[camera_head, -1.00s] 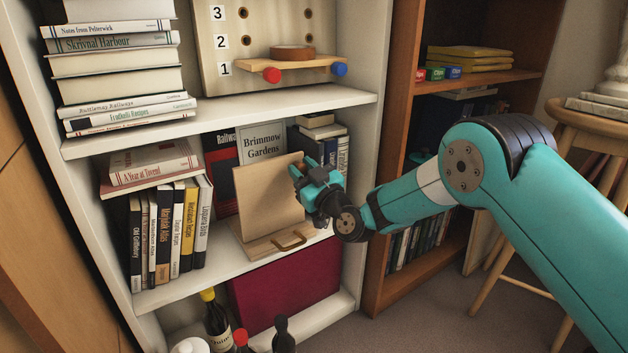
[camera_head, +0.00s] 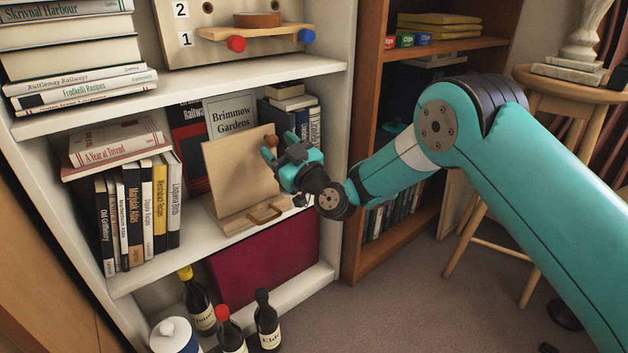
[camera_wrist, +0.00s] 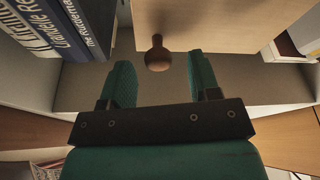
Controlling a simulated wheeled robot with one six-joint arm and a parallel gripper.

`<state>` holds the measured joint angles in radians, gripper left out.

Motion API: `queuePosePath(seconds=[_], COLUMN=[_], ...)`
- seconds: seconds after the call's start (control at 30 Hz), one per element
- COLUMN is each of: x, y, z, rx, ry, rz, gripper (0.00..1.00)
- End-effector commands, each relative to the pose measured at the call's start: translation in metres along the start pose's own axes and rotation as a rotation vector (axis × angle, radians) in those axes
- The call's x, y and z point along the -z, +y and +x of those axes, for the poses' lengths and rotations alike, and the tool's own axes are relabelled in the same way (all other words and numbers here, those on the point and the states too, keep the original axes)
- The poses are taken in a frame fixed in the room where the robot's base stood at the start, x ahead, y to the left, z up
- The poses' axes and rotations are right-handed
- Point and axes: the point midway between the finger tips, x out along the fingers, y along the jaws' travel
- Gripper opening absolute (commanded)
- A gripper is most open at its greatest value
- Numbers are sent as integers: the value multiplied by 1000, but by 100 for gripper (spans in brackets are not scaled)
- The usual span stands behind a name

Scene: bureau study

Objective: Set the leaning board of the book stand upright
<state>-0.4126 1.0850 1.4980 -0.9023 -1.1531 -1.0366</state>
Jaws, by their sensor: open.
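The book stand's light wooden board (camera_head: 235,180) leans back on the middle shelf of the white bookcase. A small round brown knob (camera_head: 271,140) sits near the board's upper right edge. My gripper (camera_head: 272,154) is open beside that edge, close to the knob. In the wrist view the board (camera_wrist: 205,22) fills the top middle, and the knob (camera_wrist: 157,56) sticks out between the tips of my open gripper (camera_wrist: 160,64). I cannot tell whether either finger touches it.
Upright books (camera_head: 135,215) stand left of the stand. Brimmow Gardens (camera_head: 232,114) and other books (camera_head: 300,115) stand behind it. The shelf above (camera_head: 180,98) limits height. A maroon box (camera_head: 262,262) and bottles (camera_head: 200,305) are below. A brown bookcase (camera_head: 355,200) stands to the right.

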Motion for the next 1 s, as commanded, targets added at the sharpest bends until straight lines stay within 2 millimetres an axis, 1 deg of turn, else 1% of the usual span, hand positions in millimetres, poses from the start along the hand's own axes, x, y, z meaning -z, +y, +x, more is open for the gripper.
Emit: queuePosePath(seconds=[0.1,0.4,0.67,1.0], x=[-6,-7,-8,-8], y=[0,0,-1,-2], z=[-21,-72,-93,-130], rx=[-4,-7,-6,-5], ry=[-5,-5,1,0], rz=[3,5,0,0], gripper=[56,56,56,56])
